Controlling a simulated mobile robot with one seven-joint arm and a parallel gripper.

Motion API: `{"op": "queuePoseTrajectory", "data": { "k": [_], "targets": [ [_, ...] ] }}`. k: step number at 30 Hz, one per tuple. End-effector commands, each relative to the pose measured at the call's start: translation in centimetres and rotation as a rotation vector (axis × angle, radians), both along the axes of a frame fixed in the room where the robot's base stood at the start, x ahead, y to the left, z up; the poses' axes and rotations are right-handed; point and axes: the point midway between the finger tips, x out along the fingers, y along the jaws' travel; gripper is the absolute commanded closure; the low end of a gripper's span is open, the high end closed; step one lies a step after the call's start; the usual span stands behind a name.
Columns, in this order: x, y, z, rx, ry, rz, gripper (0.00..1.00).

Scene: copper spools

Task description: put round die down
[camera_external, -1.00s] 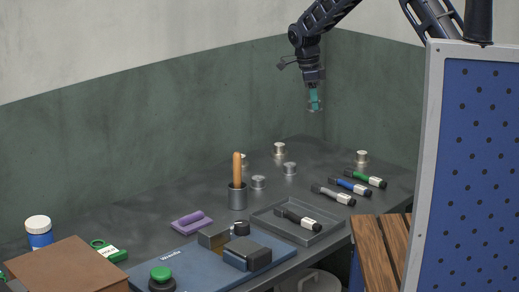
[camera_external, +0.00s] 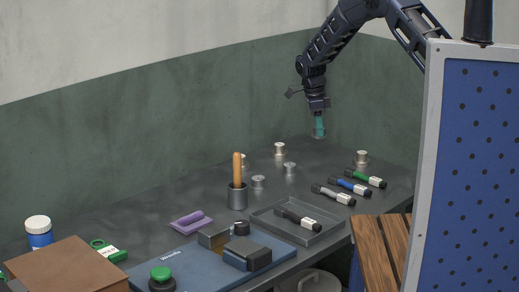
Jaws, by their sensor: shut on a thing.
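My gripper (camera_external: 319,123), with teal fingers, hangs pointing down above the back right of the dark workbench (camera_external: 150,214). It is shut on the round die (camera_external: 319,134), a small greyish piece at the fingertips. The die is small and partly covered by the fingers, so its shape is hard to make out.
Silver spools (camera_external: 290,168) stand on the bench below. Several markers (camera_external: 350,186) lie at right, one in a grey tray (camera_external: 270,224). A metal cup (camera_external: 237,198) holds a wooden handle. A blue perforated panel (camera_external: 480,170) stands at the front right.

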Motion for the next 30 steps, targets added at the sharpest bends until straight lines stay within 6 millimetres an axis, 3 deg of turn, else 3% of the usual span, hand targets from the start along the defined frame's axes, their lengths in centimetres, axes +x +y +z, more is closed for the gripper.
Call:
{"op": "queuePoseTrajectory", "data": {
  "k": [4,14,21,30],
  "targets": [
    [0.0,0.0,-2.7,-0.001,0.001,0.000,0.96],
    [0.0,0.0,-5.0,-0.001,0.000,0.001,0.96],
    [0.0,-0.1,-8.1,-0.001,0.001,0.000,0.96],
    [0.0,0.0,-8.4,0.000,-0.001,0.000,0.96]
  ]
}}
